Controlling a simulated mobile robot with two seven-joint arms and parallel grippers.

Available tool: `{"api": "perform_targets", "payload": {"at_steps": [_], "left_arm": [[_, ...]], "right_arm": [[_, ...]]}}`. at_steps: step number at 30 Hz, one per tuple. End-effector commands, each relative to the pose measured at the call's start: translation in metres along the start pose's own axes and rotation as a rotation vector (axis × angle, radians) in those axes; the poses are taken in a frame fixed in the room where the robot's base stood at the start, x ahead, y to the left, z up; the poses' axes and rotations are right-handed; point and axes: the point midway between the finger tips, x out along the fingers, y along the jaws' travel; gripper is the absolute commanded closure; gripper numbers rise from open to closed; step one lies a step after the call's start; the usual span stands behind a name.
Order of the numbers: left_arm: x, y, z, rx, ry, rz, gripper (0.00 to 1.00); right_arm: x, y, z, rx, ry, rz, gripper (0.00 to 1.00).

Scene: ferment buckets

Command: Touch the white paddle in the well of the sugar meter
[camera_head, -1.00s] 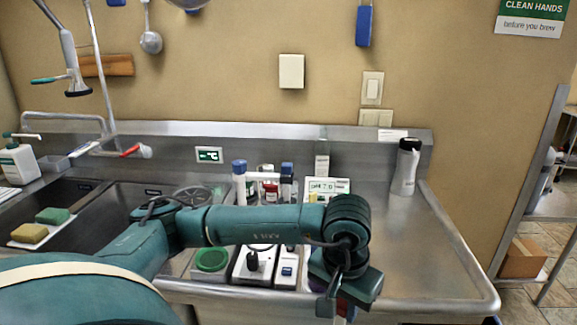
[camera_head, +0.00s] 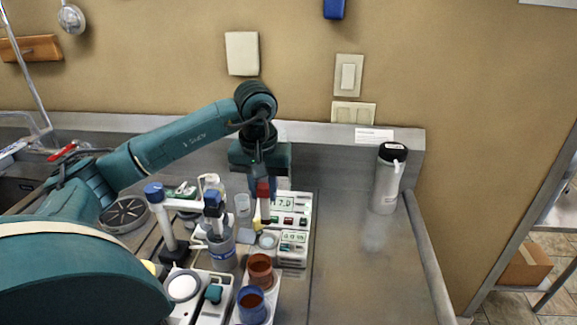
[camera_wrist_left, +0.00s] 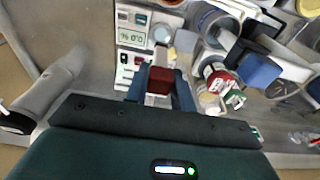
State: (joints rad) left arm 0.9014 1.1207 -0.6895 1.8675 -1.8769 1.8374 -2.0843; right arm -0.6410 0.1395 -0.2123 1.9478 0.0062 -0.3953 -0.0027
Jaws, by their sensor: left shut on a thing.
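The sugar meter (camera_head: 293,258) is a white box with a small display, standing right of centre on the steel counter. Its round pale well (camera_head: 267,240) is on its left side. Both the meter (camera_wrist_left: 131,17) and the well (camera_wrist_left: 162,34) show in the left wrist view. My left gripper (camera_head: 262,186) points down, shut on the red handle of the paddle (camera_wrist_left: 160,80). In the head view the handle (camera_head: 263,190) and a thin pale part below it are above and behind the well, seemingly apart from it. The paddle's tip is hard to make out.
A second meter (camera_head: 300,202) reading about 7.0 stands behind. Left of the well are a blue-capped bottle (camera_head: 221,245) and a blue-topped stand (camera_head: 160,215). Red-brown (camera_head: 260,268) and blue (camera_head: 252,303) cups stand in front. Counter is clear rightward, up to a steel flask (camera_head: 387,178).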

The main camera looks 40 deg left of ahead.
Motion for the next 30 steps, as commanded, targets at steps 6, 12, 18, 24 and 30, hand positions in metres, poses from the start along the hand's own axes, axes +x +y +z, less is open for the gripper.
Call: {"api": "perform_targets", "payload": {"at_steps": [6,12,18,24,30], "left_arm": [[0.001,-0.003,-0.001,-0.007,-0.001,-0.001,1.0],[0.012,-0.002,0.0,-0.006,0.0,-0.001,1.0],[0.031,-0.002,0.003,-0.005,-0.001,0.0,1.0],[0.05,-0.002,0.005,-0.005,0.0,-0.001,1.0],[0.057,-0.002,0.006,-0.006,0.001,0.0,1.0]], "right_arm": [[-0.001,-0.001,0.005,0.0,-0.01,-0.001,0.64],[0.002,0.0,0.011,0.002,-0.01,-0.002,0.64],[0.006,-0.001,0.01,0.007,0.013,-0.003,0.64],[0.011,-0.003,0.009,0.011,0.037,-0.009,0.64],[0.011,-0.008,0.008,0.006,0.05,-0.022,0.64]]}}
